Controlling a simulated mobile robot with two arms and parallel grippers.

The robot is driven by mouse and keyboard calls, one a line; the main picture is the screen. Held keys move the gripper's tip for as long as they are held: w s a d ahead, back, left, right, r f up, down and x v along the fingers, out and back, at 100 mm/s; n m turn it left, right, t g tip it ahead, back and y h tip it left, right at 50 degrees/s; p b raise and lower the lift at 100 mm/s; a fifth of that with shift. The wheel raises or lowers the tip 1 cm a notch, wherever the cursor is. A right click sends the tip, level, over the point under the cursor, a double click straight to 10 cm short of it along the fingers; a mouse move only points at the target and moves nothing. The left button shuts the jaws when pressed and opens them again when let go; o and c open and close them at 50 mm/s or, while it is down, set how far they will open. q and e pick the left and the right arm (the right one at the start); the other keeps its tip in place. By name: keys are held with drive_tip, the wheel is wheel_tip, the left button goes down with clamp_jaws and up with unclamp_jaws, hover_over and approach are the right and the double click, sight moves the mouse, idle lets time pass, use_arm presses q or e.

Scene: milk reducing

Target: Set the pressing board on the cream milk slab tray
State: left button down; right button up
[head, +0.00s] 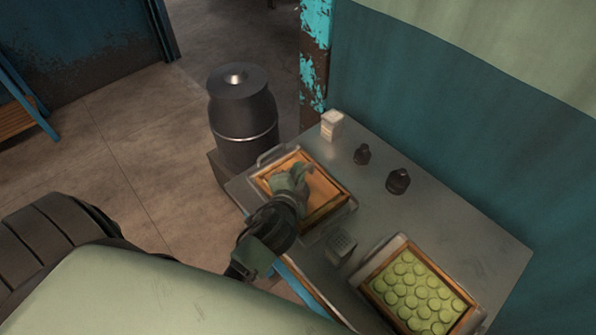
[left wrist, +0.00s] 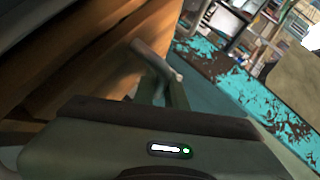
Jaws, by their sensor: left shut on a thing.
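My left gripper (head: 300,172) is shut on the pressing board (head: 320,190), a flat orange-brown wooden board, over the left tray on the metal table. The tray (head: 346,214) is metal with raised handles and a wooden frame inside. The board covers most of the framed area, so I see no cream slab under it. I cannot tell whether the board touches what lies below or hangs just above it. In the left wrist view, a brown wooden surface (left wrist: 85,60) fills the left side, close to the gripper. My right gripper is not in view.
A second tray (head: 365,287) at the right holds green rounds (head: 415,290). Dark weights (head: 398,181) (head: 362,154) and a white carton (head: 332,125) stand at the back. A small grey block (head: 341,248) sits between the trays. A dark milk can (head: 243,115) stands beyond the table.

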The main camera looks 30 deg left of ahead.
use_arm(q)
drive_tip(key=shift+f, duration=0.1)
drive_tip(key=c, duration=1.4)
unclamp_jaws()
drive_tip(key=shift+o, duration=0.2)
drive_tip(key=b+v, duration=0.1)
drive_tip(key=v, duration=0.7)
drive_tip(key=shift+w, duration=0.1)
